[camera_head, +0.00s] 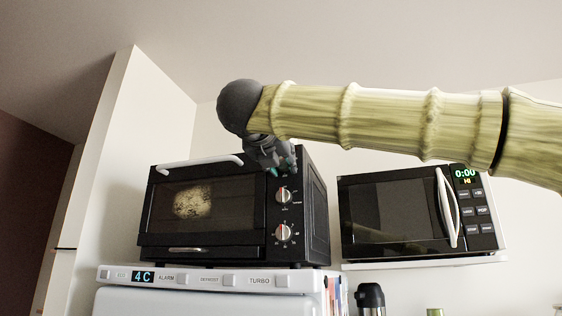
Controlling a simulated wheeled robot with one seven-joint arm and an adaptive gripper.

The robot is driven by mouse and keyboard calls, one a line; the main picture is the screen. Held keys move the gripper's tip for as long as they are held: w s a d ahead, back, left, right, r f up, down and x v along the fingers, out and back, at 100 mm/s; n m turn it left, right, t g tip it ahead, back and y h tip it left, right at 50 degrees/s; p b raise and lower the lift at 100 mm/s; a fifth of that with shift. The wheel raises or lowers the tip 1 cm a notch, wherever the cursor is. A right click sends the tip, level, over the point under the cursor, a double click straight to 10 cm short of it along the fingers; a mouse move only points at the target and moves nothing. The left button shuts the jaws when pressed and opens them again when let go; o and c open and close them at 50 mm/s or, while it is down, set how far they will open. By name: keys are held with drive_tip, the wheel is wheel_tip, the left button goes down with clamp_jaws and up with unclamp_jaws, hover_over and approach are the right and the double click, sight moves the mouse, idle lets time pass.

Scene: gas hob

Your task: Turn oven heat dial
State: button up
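The black oven (205,212) stands on top of a white fridge, with its glass door and long pale handle facing me. My gripper (282,170) is at the top of this panel, just above the upper dial. Its two teal-tipped fingers look a little apart. The panel's top part is hidden behind the gripper, so I cannot tell whether another dial is between the fingers or whether they touch anything.
A black microwave (392,215) with a white handle sits on a shelf to the right. The fridge (205,280) has a button strip reading 4C. A tall white panel (130,150) stands at the left. A dark flask (370,298) is below the microwave.

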drive_tip(key=shift+n, duration=0.3)
drive_tip(key=n, duration=0.1)
drive_tip(key=n+p, duration=0.1)
drive_tip(key=n, duration=0.3)
drive_tip(key=shift+s+d+r, duration=0.1)
drive_tip(key=shift+r, duration=0.15)
drive_tip(key=n+p, duration=0.2)
drive_tip(key=n, duration=0.2)
drive_tip(key=shift+n+g+p, duration=0.3)
drive_tip(key=shift+n+p, duration=0.2)
drive_tip(key=shift+n, duration=0.7)
drive_tip(key=o, duration=1)
